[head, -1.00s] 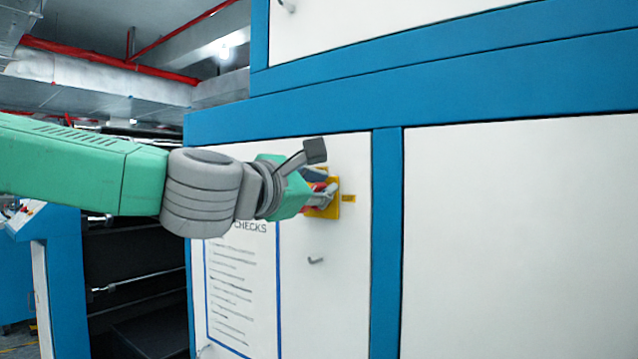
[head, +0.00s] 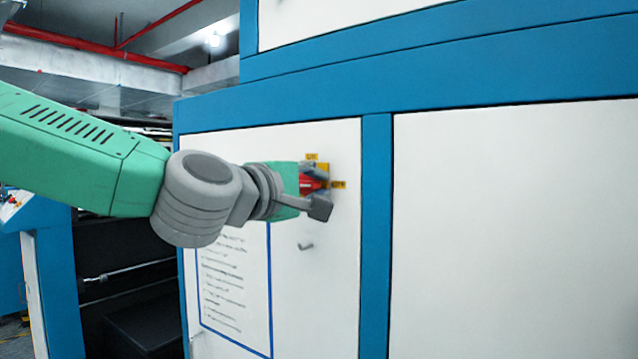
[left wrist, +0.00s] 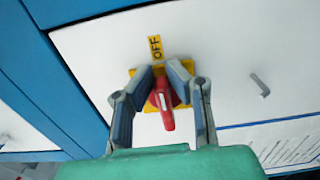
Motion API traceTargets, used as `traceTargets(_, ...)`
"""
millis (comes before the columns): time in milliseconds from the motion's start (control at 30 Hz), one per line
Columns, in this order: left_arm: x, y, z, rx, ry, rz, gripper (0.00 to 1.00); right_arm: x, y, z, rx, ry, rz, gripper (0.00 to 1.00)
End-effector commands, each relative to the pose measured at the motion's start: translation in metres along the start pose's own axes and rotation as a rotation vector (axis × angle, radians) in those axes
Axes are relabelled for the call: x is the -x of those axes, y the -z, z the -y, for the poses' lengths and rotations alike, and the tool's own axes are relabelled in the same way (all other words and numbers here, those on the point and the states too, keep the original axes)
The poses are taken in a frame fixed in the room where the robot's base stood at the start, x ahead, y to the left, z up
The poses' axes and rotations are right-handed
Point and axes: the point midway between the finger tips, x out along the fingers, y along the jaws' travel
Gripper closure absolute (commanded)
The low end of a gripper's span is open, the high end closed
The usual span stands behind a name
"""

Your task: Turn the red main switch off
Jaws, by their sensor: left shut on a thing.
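The red main switch (head: 309,184) has a red handle on a yellow plate on the white cabinet door. In the left wrist view the red handle (left wrist: 164,105) lies between the two grey fingers, in line with the yellow OFF label (left wrist: 155,48). In the head view the handle lies roughly level, towards the label on the right (head: 338,184). Another yellow label (head: 312,157) sits above the switch; its word is too small to read surely. My left gripper (head: 312,182) is shut on the handle. In the left wrist view the fingers (left wrist: 164,88) hide the plate's sides.
A small hook-like door handle (head: 306,246) sticks out below the switch. A blue-framed checklist (head: 232,290) is on the door at lower left. Blue frame posts (head: 376,240) edge the door. The white panel (head: 515,220) at right is clear.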

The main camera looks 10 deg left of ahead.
Motion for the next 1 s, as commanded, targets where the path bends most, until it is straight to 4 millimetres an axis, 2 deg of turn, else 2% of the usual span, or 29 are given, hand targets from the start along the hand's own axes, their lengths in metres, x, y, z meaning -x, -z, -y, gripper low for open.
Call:
traceTargets(33,-0.0003,0.0017,0.0082,-0.009,0.016,-0.002,1.00,-0.0004,0.0000,0.0000,0.000,0.000,0.000,0.60)
traceTargets(600,0.0001,0.0032,0.0084,-0.041,0.014,-0.003,1.00,-0.0004,0.0000,0.0000,0.000,0.000,0.000,0.60)
traceTargets(633,0.0001,0.0032,0.0084,-0.040,0.014,-0.004,0.85,-0.0004,0.0000,0.0000,0.000,0.000,0.000,0.60)
traceTargets(667,0.0001,0.0034,0.0083,-0.040,0.013,-0.004,0.74,-0.0004,0.0000,0.0000,0.000,0.000,0.000,0.60)
traceTargets(700,0.0001,0.0036,0.0078,-0.040,0.012,-0.004,0.68,-0.0004,0.0000,0.0000,0.000,0.000,0.000,0.60)
traceTargets(1000,0.0007,0.0025,0.0025,-0.041,0.002,-0.006,0.68,-0.0001,0.0000,0.0000,0.000,0.000,0.000,0.60)
